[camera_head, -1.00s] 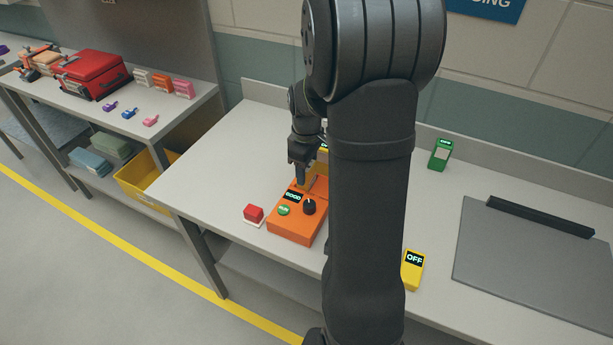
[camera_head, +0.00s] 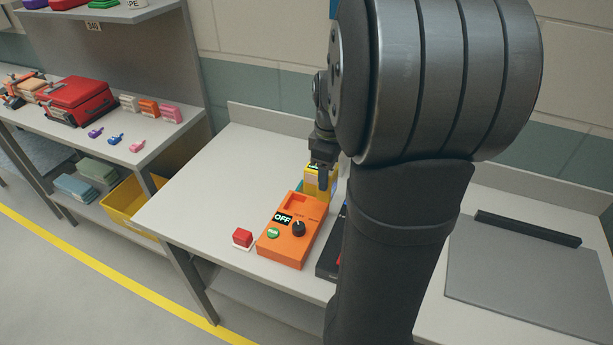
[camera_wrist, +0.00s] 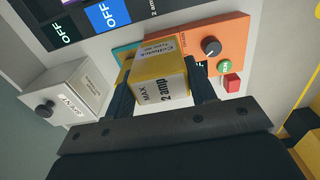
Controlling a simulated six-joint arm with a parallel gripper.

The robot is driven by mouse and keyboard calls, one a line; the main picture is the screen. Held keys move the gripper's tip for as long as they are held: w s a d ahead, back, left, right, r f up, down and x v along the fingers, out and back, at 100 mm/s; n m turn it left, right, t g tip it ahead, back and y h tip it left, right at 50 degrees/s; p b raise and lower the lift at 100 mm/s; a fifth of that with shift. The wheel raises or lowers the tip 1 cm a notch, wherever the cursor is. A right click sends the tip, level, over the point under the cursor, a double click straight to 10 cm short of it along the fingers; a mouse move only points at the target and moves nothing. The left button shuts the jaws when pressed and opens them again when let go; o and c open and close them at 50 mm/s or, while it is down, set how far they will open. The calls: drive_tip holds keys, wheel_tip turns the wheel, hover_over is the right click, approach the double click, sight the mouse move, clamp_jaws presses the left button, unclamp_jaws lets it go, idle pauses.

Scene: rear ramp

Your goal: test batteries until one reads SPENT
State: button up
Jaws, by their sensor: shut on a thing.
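My gripper (camera_head: 322,182) is shut on a yellow battery (camera_wrist: 160,75) with a white label reading "MAX 2 amp" in the wrist view. The battery also shows in the head view (camera_head: 310,178), held just behind the orange tester (camera_head: 291,232). The tester's small screen reads OFF. It has a green RUN button (camera_head: 273,233), a black knob (camera_head: 299,228) and an empty-looking recess at its far end. The tester also shows beyond the battery in the wrist view (camera_wrist: 222,38).
A red button (camera_head: 242,237) sits left of the tester. A dark unit with OFF screens (camera_wrist: 85,22) and a grey knobbed box (camera_wrist: 68,98) show in the wrist view. A grey mat (camera_head: 530,265) lies right. The bench's left part is clear.

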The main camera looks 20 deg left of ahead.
drive_tip(key=w+d+r, duration=0.2)
drive_tip(key=w+d, duration=0.5)
drive_tip(key=w, duration=0.2)
drive_tip(key=w+d+f, duration=0.4)
drive_tip(key=w+f, duration=0.1)
drive_tip(key=w, duration=0.4)
drive_tip(key=shift+s+f, duration=0.2)
drive_tip(key=shift+f, duration=2.65)
drive_tip(key=shift+f, duration=0.25)
drive_tip(key=o, duration=1.4)
wheel_tip(320, 180, up, 18)
drive_tip(key=shift+f, duration=0.25)
